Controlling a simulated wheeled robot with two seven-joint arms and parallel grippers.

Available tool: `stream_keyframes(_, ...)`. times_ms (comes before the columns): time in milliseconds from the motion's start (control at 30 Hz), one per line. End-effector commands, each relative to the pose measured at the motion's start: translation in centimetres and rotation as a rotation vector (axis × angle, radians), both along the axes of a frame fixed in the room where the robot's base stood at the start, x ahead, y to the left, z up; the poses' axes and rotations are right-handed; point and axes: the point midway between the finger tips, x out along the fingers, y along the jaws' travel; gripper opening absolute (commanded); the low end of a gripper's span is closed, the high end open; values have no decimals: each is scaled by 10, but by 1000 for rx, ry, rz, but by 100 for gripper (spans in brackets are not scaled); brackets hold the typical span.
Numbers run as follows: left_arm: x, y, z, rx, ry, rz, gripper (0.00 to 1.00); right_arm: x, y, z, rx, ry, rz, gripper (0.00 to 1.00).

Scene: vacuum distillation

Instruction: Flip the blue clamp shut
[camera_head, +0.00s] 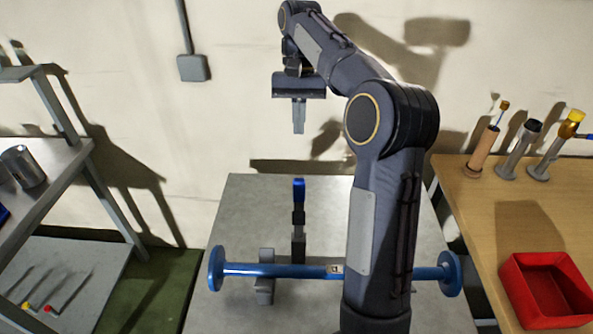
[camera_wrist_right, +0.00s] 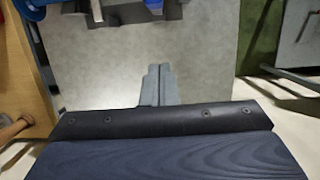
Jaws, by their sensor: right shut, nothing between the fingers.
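The blue clamp (camera_head: 299,190) shows in the head view as a blue-topped dark upright piece just behind a blue horizontal pipe (camera_head: 290,271) with round flanges. Its blue end points up, so it looks open. My right gripper (camera_head: 298,131) hangs above and beyond the clamp, fingers pointing down, shut and empty, apart from it. In the right wrist view the shut fingertips (camera_wrist_right: 158,70) are over bare grey table. A small blue piece at the top edge of that view is cut off, and I cannot tell whether it is the clamp. My left gripper is not in view.
The pipe rests on a grey support (camera_head: 265,285) on the grey table (camera_head: 240,205). My right arm hides part of the pipe. A wooden table at right holds a red bin (camera_head: 540,300) and several upright tools. A metal shelf stands at left.

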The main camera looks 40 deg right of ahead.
Motion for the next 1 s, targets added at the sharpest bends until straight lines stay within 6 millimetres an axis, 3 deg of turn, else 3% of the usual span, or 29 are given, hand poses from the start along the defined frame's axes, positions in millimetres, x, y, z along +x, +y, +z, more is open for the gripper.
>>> stream_keyframes(500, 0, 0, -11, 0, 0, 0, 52, -21, 17, -93, 2, 2, 2, 0)
stream_keyframes(700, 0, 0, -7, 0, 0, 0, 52, -42, 35, -90, 2, -2, 1, 0)
stream_keyframes(1000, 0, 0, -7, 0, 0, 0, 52, -49, 41, -91, 2, 0, 1, 0)
